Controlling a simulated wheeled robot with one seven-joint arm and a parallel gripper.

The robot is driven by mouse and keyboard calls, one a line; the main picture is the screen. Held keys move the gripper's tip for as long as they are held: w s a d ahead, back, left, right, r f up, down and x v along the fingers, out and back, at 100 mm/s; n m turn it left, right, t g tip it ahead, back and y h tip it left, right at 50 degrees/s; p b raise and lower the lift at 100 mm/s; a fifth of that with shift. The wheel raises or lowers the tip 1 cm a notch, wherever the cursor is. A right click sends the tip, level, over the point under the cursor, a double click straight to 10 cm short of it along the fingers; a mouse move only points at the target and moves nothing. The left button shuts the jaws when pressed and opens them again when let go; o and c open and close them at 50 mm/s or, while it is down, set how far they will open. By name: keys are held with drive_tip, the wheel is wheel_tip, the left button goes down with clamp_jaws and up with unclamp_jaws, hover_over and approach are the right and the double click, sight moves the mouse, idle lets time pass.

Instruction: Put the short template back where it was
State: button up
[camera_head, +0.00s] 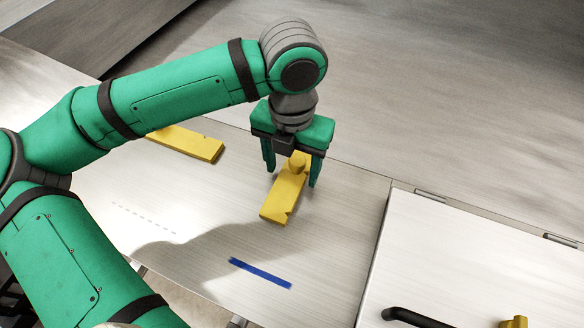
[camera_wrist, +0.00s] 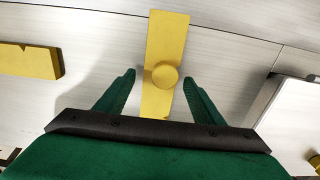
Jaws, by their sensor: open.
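A flat yellow template (camera_head: 280,203) with a round knob and a small notch lies on the pale table. My gripper (camera_head: 292,177) is open above it, with one finger on each side of the knob end. In the wrist view the template (camera_wrist: 167,35) runs between the open fingers, with gaps on both sides of its knob. A second yellow template (camera_head: 190,143) lies further left, partly hidden by my arm; its notched end shows in the wrist view (camera_wrist: 30,61). I cannot tell from length which is the short one.
A blue line (camera_head: 260,273) and a faint dashed line (camera_head: 144,219) mark the table. At right is a raised pale panel (camera_head: 480,250) with a black handle (camera_head: 415,317) and a yellow piece (camera_head: 515,322). The table between the templates is clear.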

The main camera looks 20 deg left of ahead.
sight(292, 177)
wheel_tip(292, 177, up, 11)
idle(0.4)
idle(0.4)
